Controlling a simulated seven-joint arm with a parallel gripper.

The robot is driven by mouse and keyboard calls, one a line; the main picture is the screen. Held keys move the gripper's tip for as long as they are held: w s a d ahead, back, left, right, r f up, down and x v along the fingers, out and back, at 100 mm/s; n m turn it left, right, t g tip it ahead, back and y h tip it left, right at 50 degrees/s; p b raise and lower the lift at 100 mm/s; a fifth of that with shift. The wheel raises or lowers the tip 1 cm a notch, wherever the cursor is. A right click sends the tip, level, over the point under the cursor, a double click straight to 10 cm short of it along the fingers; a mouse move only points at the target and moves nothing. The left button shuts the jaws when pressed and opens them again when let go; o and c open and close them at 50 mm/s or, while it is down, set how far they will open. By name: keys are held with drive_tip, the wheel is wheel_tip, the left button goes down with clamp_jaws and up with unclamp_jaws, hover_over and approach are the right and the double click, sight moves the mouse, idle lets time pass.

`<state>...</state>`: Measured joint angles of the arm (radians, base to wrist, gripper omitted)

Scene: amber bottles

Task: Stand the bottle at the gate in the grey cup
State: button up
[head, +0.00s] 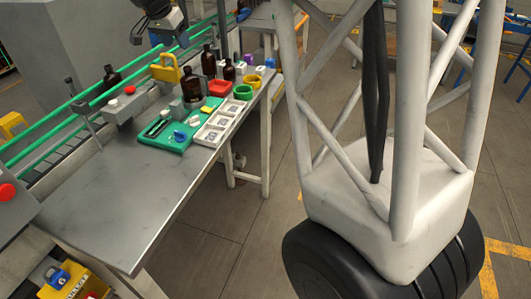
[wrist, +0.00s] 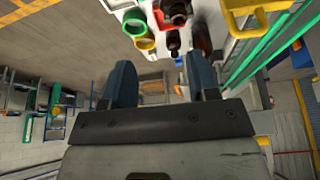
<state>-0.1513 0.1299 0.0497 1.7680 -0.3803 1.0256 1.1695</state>
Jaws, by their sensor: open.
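A dark amber bottle (head: 112,78) stands upright by the green-railed conveyor at the left in the head view, behind a grey box with a red button. A small grey cup (head: 177,107) seems to stand on the green mat (head: 160,139); its inside is too small to make out. Other amber bottles stand close by: one (head: 191,88) just behind the cup, a tall one (head: 208,62) and a smaller one (head: 229,71). My gripper (head: 170,38) is above the conveyor's far part, apart from all bottles. In the wrist view my gripper (wrist: 158,66) is open and empty.
A yellow-handled object (head: 166,70) stands between the conveyor bottle and the others. The steel table's near part (head: 130,195) is clear.

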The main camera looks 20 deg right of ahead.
drive_tip(key=s+d+f+n+y, duration=0.1)
drive_tip(key=s+d+f+n, duration=0.1)
drive_tip(key=s, duration=1.4)
drive_tip(key=s+d+f+n+y, duration=0.1)
drive_tip(key=s+f+n, duration=0.3)
drive_tip(key=s, duration=1.2)
drive_tip(key=s+d+f+n+y, duration=0.1)
drive_tip(key=s+d+f+n, duration=0.2)
drive_tip(key=s, duration=1.4)
drive_tip(key=shift+d+f+n, duration=0.25)
drive_tip(key=shift+d+n, duration=0.05)
drive_tip(key=shift+d, duration=0.05)
